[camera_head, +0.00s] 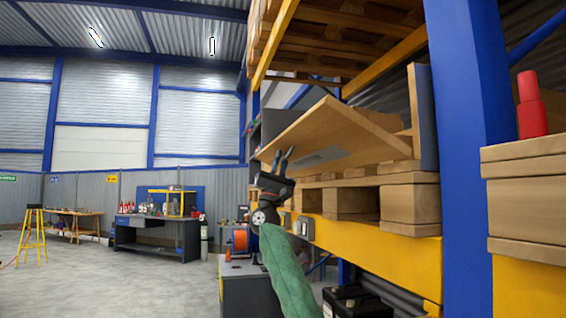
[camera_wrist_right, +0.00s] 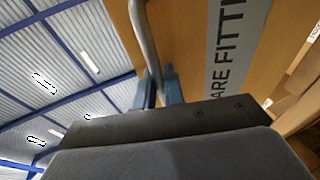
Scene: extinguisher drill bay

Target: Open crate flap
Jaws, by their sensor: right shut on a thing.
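The crate flap (camera_head: 345,128) is a light wooden panel with a grey label, on the crate (camera_head: 428,118) on the rack shelf. It is tilted, its left edge standing out from the crate toward my right gripper (camera_head: 283,158). In the right wrist view the flap (camera_wrist_right: 180,35) fills the top middle, with part of the label lettering "ARE FITTI". A grey metal bar handle (camera_wrist_right: 146,40) runs down from it between the blue fingers of my right gripper (camera_wrist_right: 161,86). The fingers are shut on this handle. The crate's inside is mostly hidden. My left gripper is out of view.
A blue rack upright (camera_head: 470,150) and yellow beam (camera_head: 375,245) stand close on the right. A red bottle-shaped object (camera_head: 531,105) stands on wooden boards at far right. A pallet (camera_head: 345,35) hangs over the crate on a higher shelf. Open floor (camera_head: 110,275) lies left.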

